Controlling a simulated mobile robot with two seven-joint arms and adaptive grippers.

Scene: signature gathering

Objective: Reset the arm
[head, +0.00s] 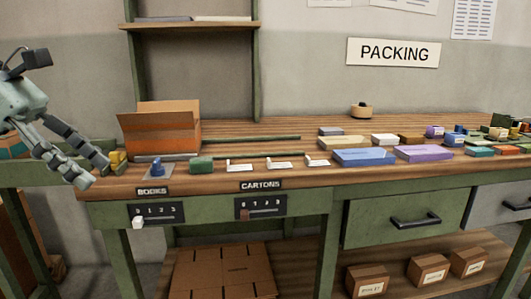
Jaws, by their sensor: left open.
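My left gripper (98,170) comes in from the left, over the left end of the packing bench (300,181). Its fingers are spread and hold nothing that I can see. A small yellow block (118,157) lies just right of the fingertips; I cannot tell whether they touch. My right gripper is not in view.
An open cardboard box (160,130) stands behind the yellow block. A blue stamp-like item (156,168), a green block (201,165) and several white cards line the front edge. Blue (364,157) and purple (424,153) flat packs lie further right. Cartons sit on the lower shelf.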

